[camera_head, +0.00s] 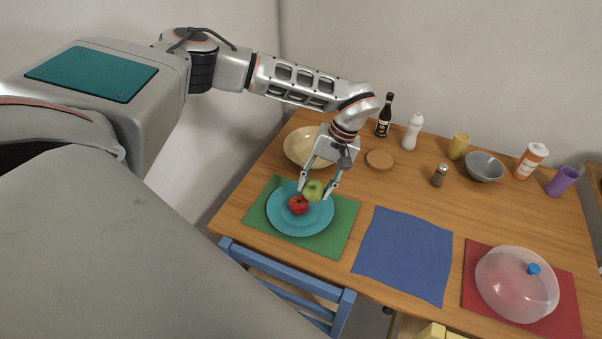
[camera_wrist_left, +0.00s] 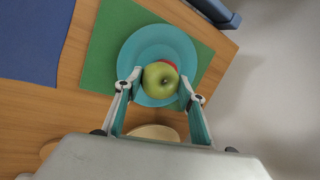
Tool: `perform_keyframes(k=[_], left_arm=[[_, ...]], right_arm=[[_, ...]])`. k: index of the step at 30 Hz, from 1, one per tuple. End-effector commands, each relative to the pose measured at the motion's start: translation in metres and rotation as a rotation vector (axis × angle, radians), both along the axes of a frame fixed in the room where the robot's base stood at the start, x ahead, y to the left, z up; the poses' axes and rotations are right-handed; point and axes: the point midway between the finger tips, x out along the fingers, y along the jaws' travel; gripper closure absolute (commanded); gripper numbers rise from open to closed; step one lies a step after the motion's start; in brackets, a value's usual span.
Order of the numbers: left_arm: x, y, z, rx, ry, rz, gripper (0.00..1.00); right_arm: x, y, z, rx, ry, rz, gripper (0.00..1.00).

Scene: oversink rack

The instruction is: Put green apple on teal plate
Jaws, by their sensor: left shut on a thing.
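The green apple (camera_head: 313,190) is at the teal plate (camera_head: 300,220), next to a red apple (camera_head: 298,205). My left gripper (camera_head: 316,188) is shut on the green apple, with one finger on each side of it. In the left wrist view the green apple (camera_wrist_left: 160,80) sits between the fingertips, over the plate (camera_wrist_left: 152,42), and hides most of the red apple (camera_wrist_left: 201,72). I cannot tell whether the green apple touches the plate. My right gripper is not in view.
The plate lies on a green mat (camera_head: 342,228). A cream bowl (camera_head: 297,146) stands behind it, beside a brown coaster (camera_head: 380,159). A blue mat (camera_head: 405,252) to the right is clear. A clear dome (camera_head: 512,285) stands on a red mat (camera_head: 570,315). A blue chair (camera_head: 290,290) is at the front edge.

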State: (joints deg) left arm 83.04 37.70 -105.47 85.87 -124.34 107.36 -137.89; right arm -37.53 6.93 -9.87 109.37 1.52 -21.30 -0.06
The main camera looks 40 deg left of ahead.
Motion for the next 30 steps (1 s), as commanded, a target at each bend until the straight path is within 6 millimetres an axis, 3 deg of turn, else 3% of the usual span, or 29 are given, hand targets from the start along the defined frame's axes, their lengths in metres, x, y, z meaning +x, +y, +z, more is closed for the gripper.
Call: perform_keyframes(k=[7,30], left_arm=[[0.0004,-0.0007,-0.0134,-0.001,0.0,0.0,0.83],[-0.0049,0.0033,-0.0137,-0.001,0.0,0.0,0.83]], right_arm=[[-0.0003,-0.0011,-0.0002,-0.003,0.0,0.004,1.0],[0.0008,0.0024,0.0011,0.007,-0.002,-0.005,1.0]])
